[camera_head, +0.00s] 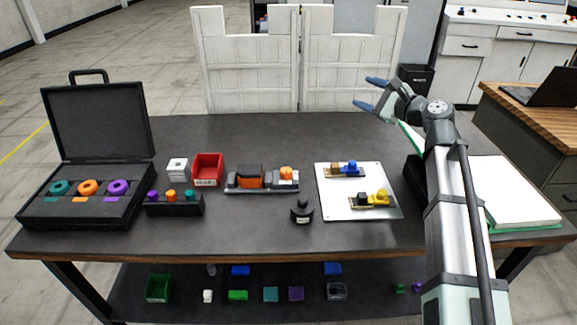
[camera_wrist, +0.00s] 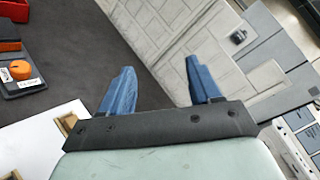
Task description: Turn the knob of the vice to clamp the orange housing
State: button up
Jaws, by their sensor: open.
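The vice (camera_head: 262,188) is a grey fixture at the middle of the table. Its round orange knob (camera_head: 287,173) sits on top at its right end. The orange housing (camera_head: 251,183) is at the vice's left-centre, partly covered by a dark block. The knob also shows at the left edge of the wrist view (camera_wrist: 20,70), with part of the vice cut off there. My gripper (camera_head: 369,93) is raised beyond the table's back edge, to the right of the vice and well away from it. Its blue fingers are spread and empty, as the wrist view (camera_wrist: 160,66) confirms.
A silver plate (camera_head: 347,207) with two more fixtures lies right of the vice. A red bin (camera_head: 208,169), a white block (camera_head: 178,168), a peg rack (camera_head: 174,207) and an open black case (camera_head: 90,205) stand left. A small black object (camera_head: 302,211) stands in front.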

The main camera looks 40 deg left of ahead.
jog(key=s+a+r+n+g, duration=0.2)
jog(key=s+a+g, duration=0.1)
jog(key=s+a, duration=0.45)
jog(key=n+h, duration=0.2)
jog(key=h, duration=1.5)
send_over(287, 169)
notch_tip(287, 169, down, 10)
notch_tip(287, 169, down, 13)
jog(key=shift+d+f, duration=0.1)
jog(key=shift+f, duration=0.05)
jog(key=shift+c, duration=0.3)
jog(key=c, duration=1)
